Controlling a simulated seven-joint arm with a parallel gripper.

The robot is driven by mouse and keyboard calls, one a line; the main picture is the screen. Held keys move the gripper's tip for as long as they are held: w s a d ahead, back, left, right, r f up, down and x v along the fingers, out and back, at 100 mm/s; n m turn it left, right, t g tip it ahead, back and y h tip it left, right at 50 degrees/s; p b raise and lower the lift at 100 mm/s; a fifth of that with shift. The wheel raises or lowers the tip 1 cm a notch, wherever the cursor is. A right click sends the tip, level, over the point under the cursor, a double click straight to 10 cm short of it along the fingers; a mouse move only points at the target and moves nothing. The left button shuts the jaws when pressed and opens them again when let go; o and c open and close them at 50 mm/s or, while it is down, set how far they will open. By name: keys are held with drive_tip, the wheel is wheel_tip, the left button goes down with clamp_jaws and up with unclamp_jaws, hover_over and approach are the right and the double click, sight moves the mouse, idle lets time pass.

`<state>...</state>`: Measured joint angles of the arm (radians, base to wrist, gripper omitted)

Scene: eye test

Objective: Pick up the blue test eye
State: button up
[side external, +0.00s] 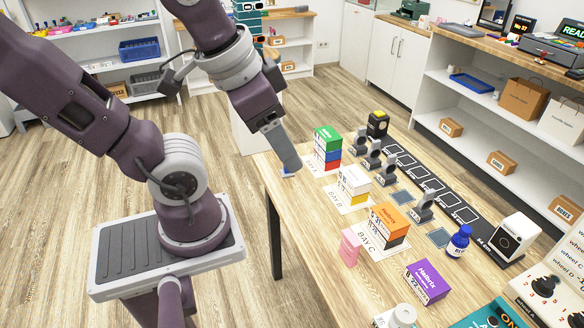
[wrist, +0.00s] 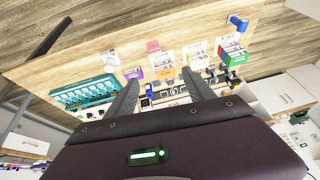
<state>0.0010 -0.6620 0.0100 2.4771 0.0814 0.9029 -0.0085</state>
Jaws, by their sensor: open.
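A small blue-and-white piece (side external: 288,173) lies at the table's far left edge, partly hidden by my gripper. A blue L-shaped piece (wrist: 238,22) near the table edge in the wrist view looks like the same one. I cannot tell whether it is the blue test eye. Several grey upright pieces (side external: 425,207) stand in a row along a black strip; no blue shows on them. My gripper (side external: 291,168) points down over the far left end of the table. In the wrist view its two fingers (wrist: 160,80) are apart, with nothing held between them.
Box stacks with a green top (side external: 327,138), a white top (side external: 354,180) and an orange top (side external: 390,217) stand along the table. A pink box (side external: 350,247), a purple box (side external: 427,281), a blue bottle (side external: 459,241) and a white cube (side external: 515,238) are nearer. Shelves line the right.

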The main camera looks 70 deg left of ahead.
drive_tip(key=w+a+f+m+g+y, duration=0.35)
drive_tip(key=a+f+y, duration=0.2)
drive_tip(key=a, duration=0.55)
drive_tip(key=w+a+f+m+g+y, duration=0.35)
drive_tip(key=w+a+f, duration=0.2)
drive_tip(key=a, duration=0.45)
drive_tip(key=w+a+f+m+t+y, duration=0.1)
drive_tip(key=w+a+f+m, duration=0.1)
drive_tip(key=f, duration=0.4)
drive_tip(key=w+a+f+m+t+y, duration=0.1)
drive_tip(key=a+f+m, duration=0.4)
drive_tip(key=f+m, duration=0.1)
drive_tip(key=w+a+f+m+t+y, duration=0.1)
drive_tip(key=w+a+f+m+y, duration=0.1)
drive_tip(key=a+f+m, duration=0.2)
drive_tip(key=shift+w+f, duration=0.2)
drive_tip(key=shift+f, duration=0.3)
drive_tip(key=shift+w+f, duration=0.15)
drive_tip(key=shift+f, duration=0.35)
drive_tip(key=x, duration=0.6)
drive_tip(key=shift+s+a+f, duration=0.1)
drive_tip(key=shift+a+f, duration=0.1)
drive_tip(key=shift+a, duration=0.15)
clamp_jaws()
